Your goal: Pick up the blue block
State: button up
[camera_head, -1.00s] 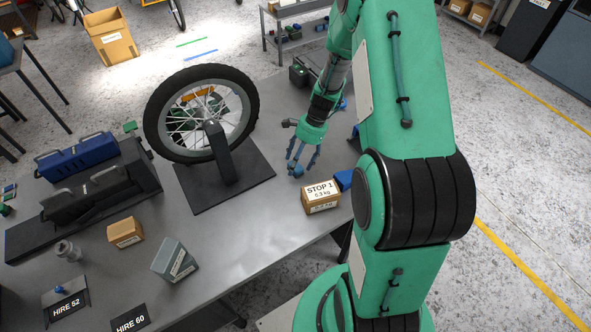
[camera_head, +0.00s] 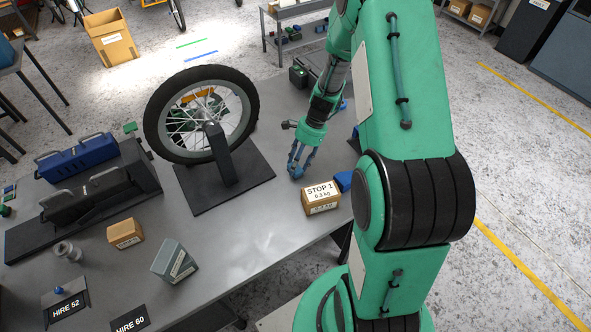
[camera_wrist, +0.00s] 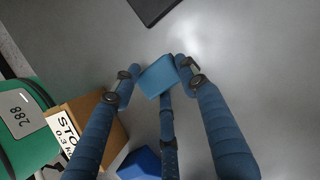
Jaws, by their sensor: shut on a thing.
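A small light blue block (camera_wrist: 157,77) sits between my fingertips in the wrist view, with fingers touching it on both sides and a third finger below. My gripper (camera_head: 297,168) is shut on it, low over the grey table beside the wheel stand. In the head view the block is mostly hidden by my fingers. I cannot tell whether it still touches the table. A second, darker blue object (camera_head: 344,180) lies behind the cardboard box; it also shows at the bottom of the wrist view (camera_wrist: 140,163).
The cardboard box marked STOP 1 (camera_head: 320,197) stands close to the right of my gripper. A spoked wheel (camera_head: 157,135) on a black stand (camera_head: 198,190) is to the left. A small brown box (camera_head: 125,233) and a grey-green box (camera_head: 174,261) stand further left. The table's front middle is clear.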

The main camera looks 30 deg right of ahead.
notch_tip(320, 180, up, 10)
jog(key=p, duration=0.1)
jog(key=shift+p, duration=0.4)
dwell(0.4)
jog(key=shift+s, duration=0.15)
dwell(0.4)
